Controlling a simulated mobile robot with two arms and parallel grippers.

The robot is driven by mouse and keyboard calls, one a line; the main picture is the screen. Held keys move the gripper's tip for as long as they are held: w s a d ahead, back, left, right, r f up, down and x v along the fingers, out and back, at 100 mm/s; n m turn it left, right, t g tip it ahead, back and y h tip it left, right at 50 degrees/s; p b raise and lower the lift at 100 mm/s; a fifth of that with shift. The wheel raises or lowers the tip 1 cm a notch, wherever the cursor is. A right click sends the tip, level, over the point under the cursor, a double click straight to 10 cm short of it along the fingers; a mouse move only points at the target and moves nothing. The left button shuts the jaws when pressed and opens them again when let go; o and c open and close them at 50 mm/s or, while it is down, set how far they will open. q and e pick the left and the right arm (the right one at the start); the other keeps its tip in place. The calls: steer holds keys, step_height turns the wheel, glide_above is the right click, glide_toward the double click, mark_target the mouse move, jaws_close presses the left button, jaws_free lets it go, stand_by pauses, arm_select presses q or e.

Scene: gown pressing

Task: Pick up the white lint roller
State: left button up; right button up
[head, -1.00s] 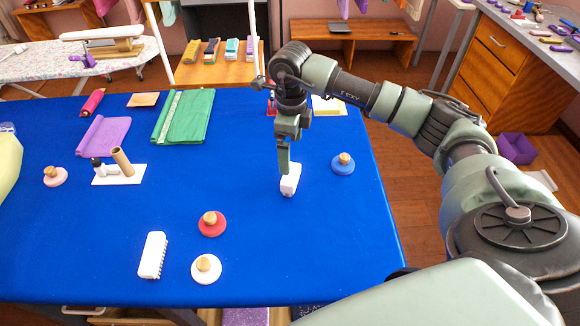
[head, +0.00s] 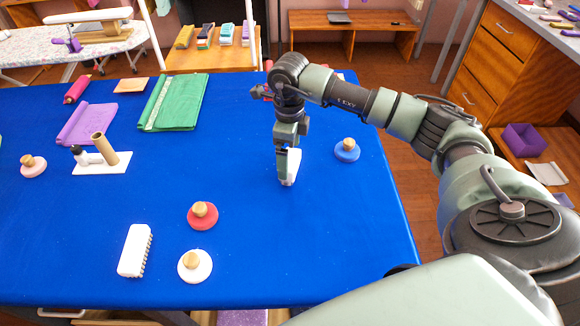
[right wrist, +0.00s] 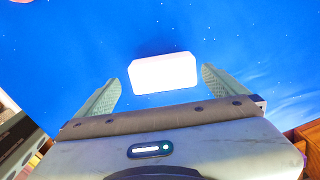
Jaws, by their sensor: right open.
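A white block-like object, which looks like the lint roller (head: 294,164), lies on the blue table (head: 330,250) right of its middle. My right gripper (head: 285,166) points straight down at it, and its finger partly hides it. In the right wrist view, the white object (right wrist: 163,74) sits between the two spread fingers of my right gripper (right wrist: 158,78), with blue showing on both sides. The fingers are open and appear not to touch it. My left gripper is not in view.
A blue wooden-knobbed disc (head: 347,150) stands just right of the gripper. A red disc (head: 202,215), a white disc (head: 194,265) and a white bristled brush (head: 135,250) lie nearer. Green cloth (head: 177,102) and purple cloth (head: 87,123) lie back left. The front right is clear.

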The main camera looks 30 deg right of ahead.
mark_target(290, 159)
step_height(290, 159, down, 5)
steer(key=shift+d+r+p, duration=0.15)
steer(key=shift+p, duration=0.65)
steer(key=shift+f, duration=0.4)
steer(key=shift+w, duration=0.1)
steer(key=c, duration=1.3)
steer(key=shift+r, duration=0.1)
